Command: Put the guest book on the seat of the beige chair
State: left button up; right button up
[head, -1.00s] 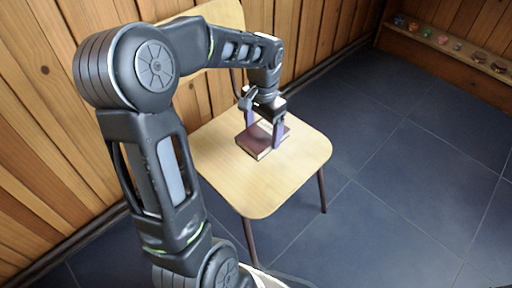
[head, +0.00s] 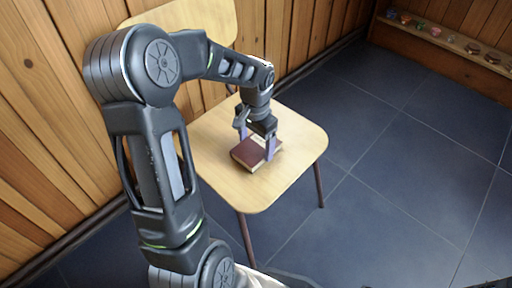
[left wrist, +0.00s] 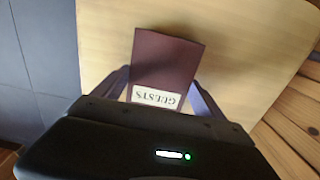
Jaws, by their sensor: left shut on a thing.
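The guest book (head: 246,152) is dark red with pale page edges. It is low over the seat of the beige chair (head: 225,187), within the seat's outline; I cannot tell if it touches the seat. In the left wrist view the guest book (left wrist: 165,62) shows a white label reading GUESTS, with the pale seat (left wrist: 240,50) behind it. My left gripper (head: 257,149) is shut on the book, its two purplish fingers on either side of it. The fingers also show in the left wrist view (left wrist: 160,92). My right gripper is not in view.
The chair stands by a wood-panelled wall (head: 50,120), its backrest (head: 205,22) partly behind my left arm. A wooden shelf (head: 455,42) with several small colourful items is at the back right. The dark tiled floor (head: 400,170) to the right is clear.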

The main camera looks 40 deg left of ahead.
aim_at(257, 147)
pick_arm(q)
jog(key=shift+f, duration=0.3)
jog(key=shift+f, duration=0.1)
jog(key=o, duration=1.6)
jog(key=shift+c, duration=0.2)
notch_tip(257, 147, up, 12)
jog(key=p, duration=0.4)
jog(key=shift+d, duration=0.1)
